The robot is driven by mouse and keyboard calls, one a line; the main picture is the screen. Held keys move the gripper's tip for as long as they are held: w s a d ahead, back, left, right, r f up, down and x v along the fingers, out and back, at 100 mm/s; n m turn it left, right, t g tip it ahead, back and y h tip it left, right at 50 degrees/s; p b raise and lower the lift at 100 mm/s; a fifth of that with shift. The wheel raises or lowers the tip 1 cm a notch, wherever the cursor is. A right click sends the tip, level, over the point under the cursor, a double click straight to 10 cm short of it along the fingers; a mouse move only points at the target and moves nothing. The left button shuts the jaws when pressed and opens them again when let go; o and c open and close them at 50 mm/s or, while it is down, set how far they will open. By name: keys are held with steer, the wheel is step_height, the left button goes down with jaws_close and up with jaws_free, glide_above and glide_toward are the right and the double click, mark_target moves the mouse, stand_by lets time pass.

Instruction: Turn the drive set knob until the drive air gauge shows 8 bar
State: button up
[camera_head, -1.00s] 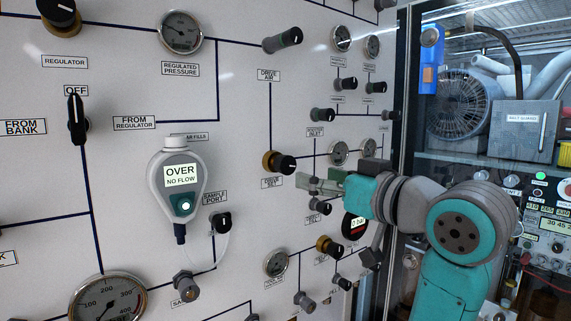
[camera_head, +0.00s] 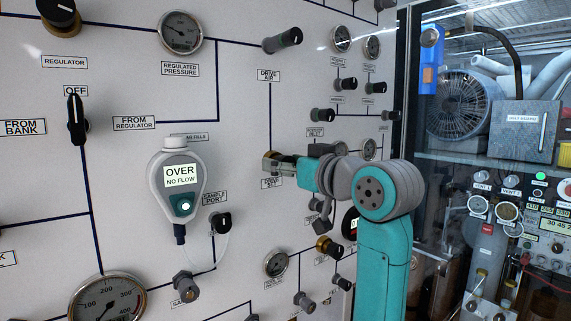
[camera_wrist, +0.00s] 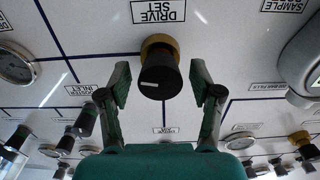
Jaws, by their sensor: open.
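The drive set knob (camera_wrist: 156,80) is black with a white pointer line and a brass collar, below the upside-down DRIVE SET label (camera_wrist: 158,11) in the wrist view. My gripper (camera_wrist: 160,80) is open, with one finger on each side of the knob and visible gaps between. In the head view my gripper (camera_head: 284,164) is at the panel and hides most of the knob. The DRIVE AIR label (camera_head: 268,76) is above it. I cannot tell which gauge is the drive air gauge, and no 8 bar reading is legible.
A handheld analyser (camera_head: 178,185) reading OVER, NO FLOW hangs left of my gripper. Several small knobs and gauges are close on the right.

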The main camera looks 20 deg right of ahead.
steer(key=shift+w, duration=0.1)
steer(key=c, duration=1.2)
steer(key=shift+o, duration=0.2)
steer(key=shift+m, duration=0.3)
steer(key=m, duration=0.3)
steer(key=shift+m, duration=0.3)
steer(key=m, duration=0.3)
steer(key=shift+m, duration=0.3)
steer(key=m, duration=0.4)
steer(key=shift+d, duration=0.1)
steer(key=shift+f+m, duration=0.15)
steer(key=shift+m, duration=1.95)
